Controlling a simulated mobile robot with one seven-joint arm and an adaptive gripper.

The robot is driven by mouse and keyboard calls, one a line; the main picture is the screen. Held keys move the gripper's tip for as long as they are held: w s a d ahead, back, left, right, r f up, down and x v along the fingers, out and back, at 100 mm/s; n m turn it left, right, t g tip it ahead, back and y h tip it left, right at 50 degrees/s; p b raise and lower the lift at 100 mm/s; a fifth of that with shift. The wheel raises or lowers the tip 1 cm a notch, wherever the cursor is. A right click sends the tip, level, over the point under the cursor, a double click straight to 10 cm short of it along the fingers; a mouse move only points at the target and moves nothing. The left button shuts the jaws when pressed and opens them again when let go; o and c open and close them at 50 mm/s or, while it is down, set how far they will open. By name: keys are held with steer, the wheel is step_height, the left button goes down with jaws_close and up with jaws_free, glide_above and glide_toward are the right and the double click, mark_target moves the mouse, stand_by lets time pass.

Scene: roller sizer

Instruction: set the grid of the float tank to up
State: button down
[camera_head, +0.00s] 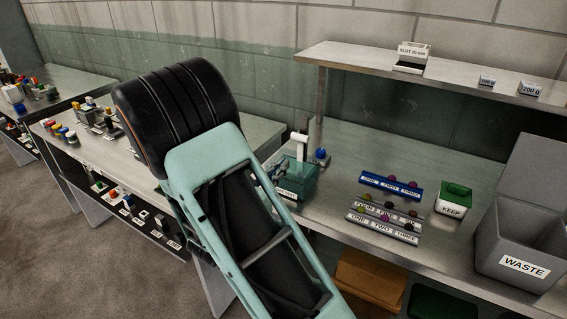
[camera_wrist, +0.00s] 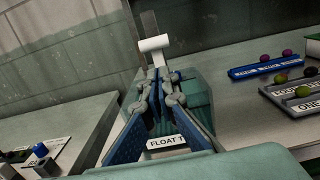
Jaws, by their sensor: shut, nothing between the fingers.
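The float tank (camera_head: 300,181) is a teal, see-through box on the bench, left of the blue rack. My arm mostly hides the gripper in the head view.
A blue-knobbed item (camera_head: 320,154) stands close behind the tank. A blue rack (camera_head: 391,187) and grey racks (camera_head: 382,228) lie to the right, then a green-topped KEEP box (camera_head: 453,201) and a grey WASTE bin (camera_head: 520,246). A raised shelf (camera_head: 460,77) runs along the back.

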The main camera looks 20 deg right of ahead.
mark_target(302, 144)
steer(key=x, duration=0.8)
steer(key=shift+d+r+p, duration=0.1)
steer(key=shift+r+p, duration=2.15)
steer(key=shift+r, duration=1.25)
steer(key=shift+w, duration=0.1)
